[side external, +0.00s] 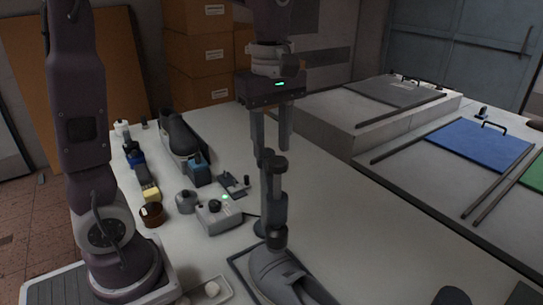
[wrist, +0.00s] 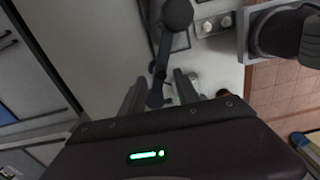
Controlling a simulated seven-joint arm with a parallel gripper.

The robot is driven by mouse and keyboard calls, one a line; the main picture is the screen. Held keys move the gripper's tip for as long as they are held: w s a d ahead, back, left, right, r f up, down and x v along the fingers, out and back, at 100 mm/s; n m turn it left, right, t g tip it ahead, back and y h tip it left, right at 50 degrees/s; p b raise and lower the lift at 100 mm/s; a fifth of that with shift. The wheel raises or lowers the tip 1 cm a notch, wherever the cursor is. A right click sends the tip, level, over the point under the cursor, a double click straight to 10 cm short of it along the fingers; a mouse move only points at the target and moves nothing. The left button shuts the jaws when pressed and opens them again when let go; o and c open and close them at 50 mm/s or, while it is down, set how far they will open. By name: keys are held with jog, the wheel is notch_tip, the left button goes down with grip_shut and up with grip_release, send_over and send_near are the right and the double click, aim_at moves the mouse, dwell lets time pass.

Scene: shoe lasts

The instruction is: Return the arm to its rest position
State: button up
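My gripper (side external: 271,146) points straight down over the white table. Its two fingers are apart with nothing seen held between them, and it also shows in the wrist view (wrist: 159,82). In the wrist view a dark bar with a round knob (wrist: 177,14) passes beyond the fingers. A grey shoe-like form (side external: 280,274) lies at the post's foot, partly cut off by the picture edge. I cannot tell how close the fingers are to the post.
A dark shoe (side external: 178,136), small bottles, a blue block (side external: 199,171) and a grey control box (side external: 219,215) stand left on the table (side external: 370,215). A raised grey bench (side external: 350,112) and blue panel (side external: 480,143) lie right. The table's middle right is clear.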

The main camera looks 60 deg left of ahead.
notch_tip(320, 180, up, 3)
jog(key=shift+r, duration=0.1)
dwell(0.3)
jog(key=shift+s+d+r+m, duration=0.1)
jog(key=shift+s+m, duration=0.2)
jog(key=shift+s, duration=0.05)
jog(key=s+d+f+m+t, duration=0.1)
jog(key=s+f+m+t, duration=0.1)
jog(key=s+m, duration=0.5)
jog(key=s+d+f+m+t, duration=0.1)
jog(key=s+f+m+t, duration=0.1)
jog(key=s+m, duration=0.5)
jog(key=m+t, duration=0.1)
jog(key=m, duration=0.1)
jog(key=shift+s+d+f+m+t, duration=0.15)
jog(key=shift+s+d+m+t, duration=0.15)
jog(key=shift+m, duration=0.1)
